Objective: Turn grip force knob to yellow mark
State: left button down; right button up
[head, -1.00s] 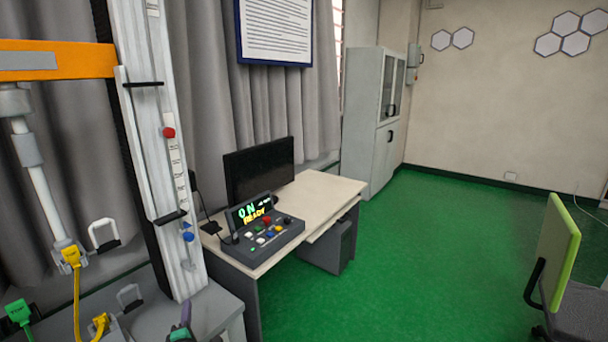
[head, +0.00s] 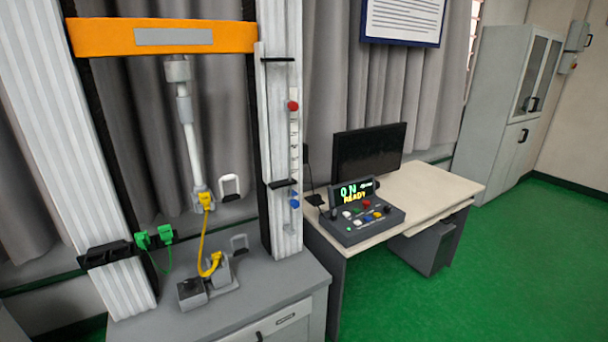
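A grey control box (head: 350,238) with coloured buttons and dark knobs sits on the desk beside the drop tower. A dark knob (head: 387,208) shows at the box's right side. The parts are too small to tell which knob is for grip force, and I cannot make out a yellow mark. Neither of my grippers is in view.
The drop tower has an orange crossbeam (head: 235,38) and a grey base cabinet (head: 290,290) left of the desk (head: 440,185). A black monitor (head: 368,152) stands behind the box. Green floor (head: 540,260) is open at the right.

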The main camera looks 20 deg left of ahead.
aim_at(189, 284)
jog(key=u, duration=1.75)
jog(key=i+l+z, duration=0.15)
jog(key=z, duration=0.25)
jog(key=i+z, duration=0.15)
jog(key=z, duration=0.2)
jog(key=i+l+z, duration=0.1)
jog(key=z, duration=0.3)
